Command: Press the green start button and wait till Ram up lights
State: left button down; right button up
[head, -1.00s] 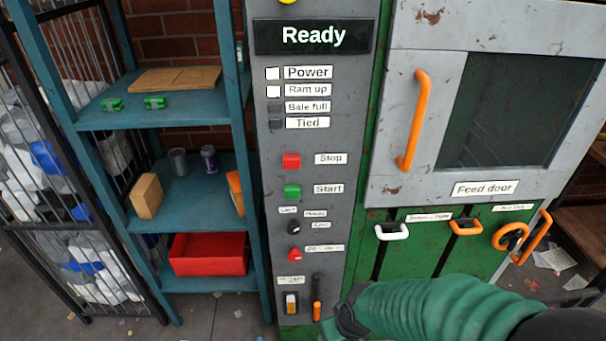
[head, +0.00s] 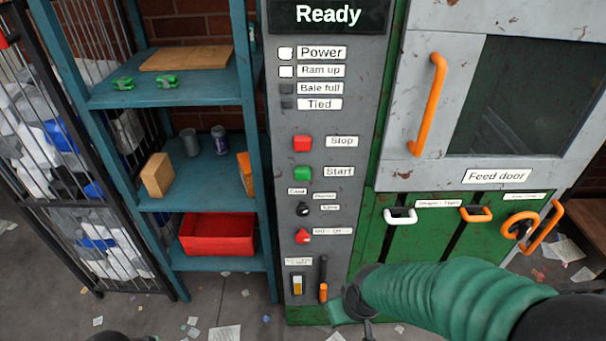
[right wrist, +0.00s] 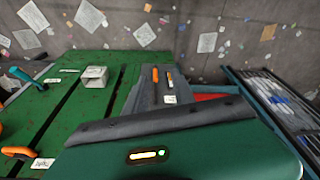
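The green Start button (head: 303,173) is on the grey control panel (head: 345,225), below the red Stop button (head: 302,143). The display (head: 328,15) reads "Ready". The Ram up lamp (head: 286,71) is white, as is the Power lamp (head: 285,53). The Bale full (head: 287,88) and Tied (head: 287,103) lamps are dark. My right gripper (head: 350,305) is low in front of the panel, well below Start and apart from it; its opening cannot be made out.
The feed door (head: 420,170) has an orange handle (head: 428,105). Below it are white (head: 400,216) and orange (head: 476,214) handles. A teal shelf (head: 190,205) with a red bin (head: 217,232) stands left of the panel. The space before the Start button is clear.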

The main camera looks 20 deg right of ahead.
grip_shut()
dwell(1.3)
